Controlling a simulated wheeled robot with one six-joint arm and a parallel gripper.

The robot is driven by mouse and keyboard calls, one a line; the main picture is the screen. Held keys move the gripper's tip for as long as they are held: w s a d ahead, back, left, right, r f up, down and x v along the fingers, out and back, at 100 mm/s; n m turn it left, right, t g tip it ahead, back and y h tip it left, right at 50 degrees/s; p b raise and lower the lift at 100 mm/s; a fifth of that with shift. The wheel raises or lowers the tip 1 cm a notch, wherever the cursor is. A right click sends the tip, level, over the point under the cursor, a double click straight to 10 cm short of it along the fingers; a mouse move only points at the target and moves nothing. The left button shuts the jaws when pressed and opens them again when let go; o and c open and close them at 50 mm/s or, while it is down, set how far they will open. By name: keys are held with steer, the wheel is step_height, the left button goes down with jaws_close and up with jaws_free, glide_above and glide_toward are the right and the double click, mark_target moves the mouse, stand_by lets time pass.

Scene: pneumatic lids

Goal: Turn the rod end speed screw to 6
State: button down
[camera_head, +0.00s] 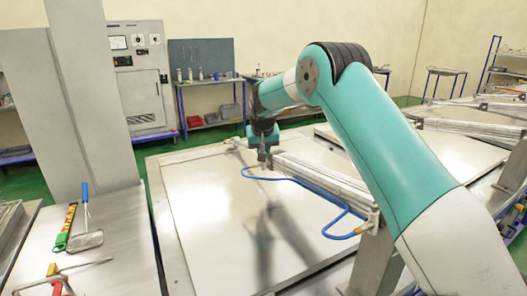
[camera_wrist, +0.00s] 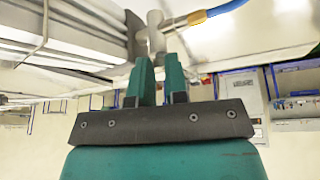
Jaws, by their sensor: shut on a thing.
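The pneumatic cylinder (camera_head: 325,181) lies along the right side of a large pale lid (camera_head: 225,215). My gripper (camera_head: 264,163) points down at the cylinder's far end. In the wrist view the two teal fingers of my gripper (camera_wrist: 159,58) reach a grey metal fitting (camera_wrist: 155,33) that carries a blue hose (camera_wrist: 218,9). The fingers are shut on a small part at this fitting, taken as the rod end speed screw. The screw is mostly hidden by the fingertips, and no scale or number on it can be read.
The blue hose (camera_head: 300,180) loops over the lid to a brass fitting (camera_head: 374,216) at the cylinder's near end. A steel bench (camera_head: 120,270) with hand tools stands at the left. A grey cabinet (camera_head: 140,88) stands behind. More lids with cylinders lie at the right.

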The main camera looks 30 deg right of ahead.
steer(key=m+p, duration=0.1)
steer(key=m+h, duration=0.1)
steer(key=m+g+h+p, duration=0.1)
steer(key=m, duration=0.1)
steer(key=shift+w+a+r+p, duration=0.15)
steer(key=shift+a+r+p, duration=0.05)
steer(key=shift+a+p, duration=0.1)
steer(key=m+g+h+p, duration=0.1)
steer(key=m+p, duration=0.1)
steer(key=p, duration=0.1)
steer(key=shift+w+m+p, duration=0.1)
steer(key=shift+m+p, duration=0.2)
steer(key=shift+a+f+m+p, duration=0.1)
steer(key=shift+m+p, duration=0.2)
steer(key=shift+p, duration=0.2)
steer(key=shift+f+g, duration=0.1)
steer(key=shift+g, duration=0.2)
steer(key=c, duration=1.4)
jaws_free()
steer(key=p+v, duration=0.7)
steer(key=v, duration=1)
steer(key=shift+a, duration=0.35)
